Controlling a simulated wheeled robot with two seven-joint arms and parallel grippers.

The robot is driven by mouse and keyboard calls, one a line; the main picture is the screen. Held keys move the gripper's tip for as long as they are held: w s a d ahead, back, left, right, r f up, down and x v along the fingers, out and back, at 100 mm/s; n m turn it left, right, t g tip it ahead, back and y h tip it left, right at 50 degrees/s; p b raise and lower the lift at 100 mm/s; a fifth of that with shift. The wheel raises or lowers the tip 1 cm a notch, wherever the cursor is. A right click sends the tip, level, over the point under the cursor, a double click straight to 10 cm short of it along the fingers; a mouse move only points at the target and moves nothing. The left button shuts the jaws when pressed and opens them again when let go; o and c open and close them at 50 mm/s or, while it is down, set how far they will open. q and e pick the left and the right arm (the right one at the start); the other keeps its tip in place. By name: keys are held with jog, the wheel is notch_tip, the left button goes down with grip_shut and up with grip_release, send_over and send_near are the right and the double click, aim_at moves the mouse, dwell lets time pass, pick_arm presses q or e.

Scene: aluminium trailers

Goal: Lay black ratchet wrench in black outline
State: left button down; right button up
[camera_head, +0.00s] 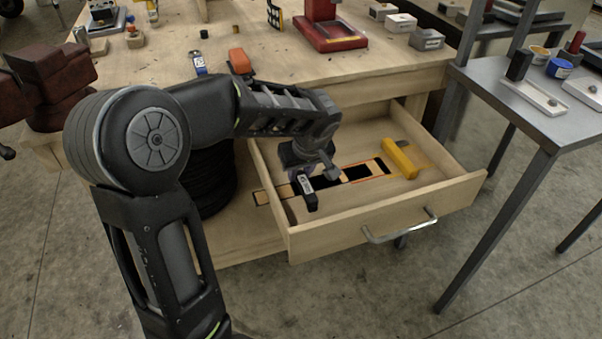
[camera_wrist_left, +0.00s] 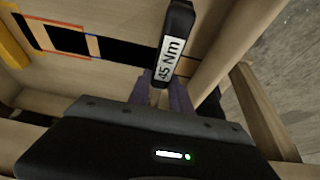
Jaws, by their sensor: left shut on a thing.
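My left gripper (camera_head: 306,176) is over the left part of the open drawer (camera_head: 360,231). It is shut on a black tool, apparently the black ratchet wrench (camera_head: 308,194), marked "45 Nm". In the left wrist view the wrench (camera_wrist_left: 174,45) stands up between the purple fingertips (camera_wrist_left: 158,94); its lower end is hidden by the gripper. A long black area, apparently the black outline (camera_wrist_left: 126,51), lies on the drawer floor behind the wrench. Beside it is a shorter black patch with an orange edge (camera_head: 364,171). My right gripper is not in view.
A yellow tool (camera_head: 400,158) lies in the drawer's right part. The drawer's walls rise around the floor. The workbench top (camera_head: 190,100) above holds a red device (camera_head: 325,30) and small boxes. A grey metal table (camera_head: 500,105) stands at the right.

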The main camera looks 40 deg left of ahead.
pick_arm(q)
jog(key=shift+b+x, duration=0.95)
jog(key=shift+x, duration=0.45)
jog(key=shift+d, duration=0.1)
jog(key=c, duration=1.1)
grip_release()
jog(key=p+v, duration=0.1)
jog(key=v, duration=0.7)
jog(key=shift+f, duration=0.1)
jog(key=shift+s, duration=0.1)
